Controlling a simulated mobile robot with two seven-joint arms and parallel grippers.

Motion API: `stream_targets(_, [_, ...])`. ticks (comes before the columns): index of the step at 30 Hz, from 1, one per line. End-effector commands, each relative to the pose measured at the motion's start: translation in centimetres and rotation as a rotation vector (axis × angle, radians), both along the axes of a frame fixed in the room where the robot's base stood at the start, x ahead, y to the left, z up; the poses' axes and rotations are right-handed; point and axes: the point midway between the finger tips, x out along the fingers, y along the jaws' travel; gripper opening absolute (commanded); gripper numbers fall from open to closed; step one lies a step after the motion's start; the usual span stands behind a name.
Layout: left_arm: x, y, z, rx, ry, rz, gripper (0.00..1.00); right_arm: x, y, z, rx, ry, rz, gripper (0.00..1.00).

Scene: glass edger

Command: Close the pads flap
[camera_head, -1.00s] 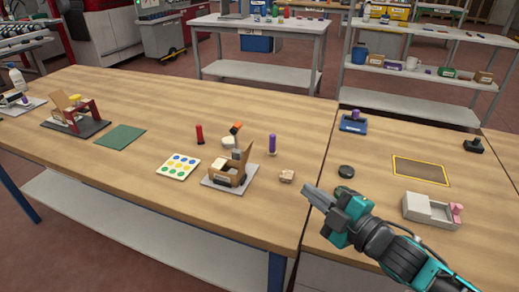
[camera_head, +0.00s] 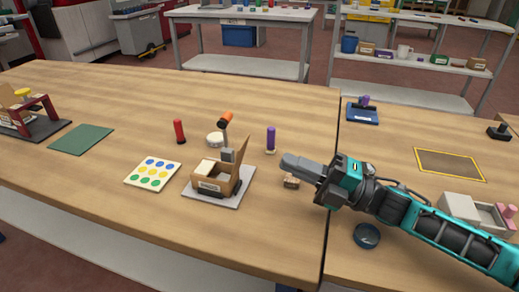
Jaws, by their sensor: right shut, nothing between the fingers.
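A small cardboard box (camera_head: 211,183) with a label on its front sits on a light grey plate (camera_head: 225,199). Its flap (camera_head: 238,166) stands up, tilted, on the box's right side, so the box is open. A light item (camera_head: 207,167) shows inside at the left. The label is too small to read. My right gripper (camera_head: 287,162) is shut and empty, to the right of the flap and apart from it, pointing left. My left gripper is not in view.
A small tan block (camera_head: 291,181) is just below my gripper. An orange-capped tool (camera_head: 224,122) rises behind the box. A red peg (camera_head: 180,131) and dotted board (camera_head: 153,173) are left.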

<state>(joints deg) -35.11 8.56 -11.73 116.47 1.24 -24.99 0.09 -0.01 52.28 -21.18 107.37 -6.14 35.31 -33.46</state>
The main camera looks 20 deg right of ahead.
Motion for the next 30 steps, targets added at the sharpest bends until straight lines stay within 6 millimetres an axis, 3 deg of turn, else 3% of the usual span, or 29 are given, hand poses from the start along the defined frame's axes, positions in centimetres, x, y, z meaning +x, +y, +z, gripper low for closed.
stream_targets(12, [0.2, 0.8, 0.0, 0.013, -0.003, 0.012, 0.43, 3.3, 4.8, 1.7, 0.002, -0.001, 0.000, 0.00])
stream_targets(30, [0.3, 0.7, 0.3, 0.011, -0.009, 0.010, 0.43, 3.9, 5.6, 1.9, -0.003, 0.002, -0.001, 0.00])
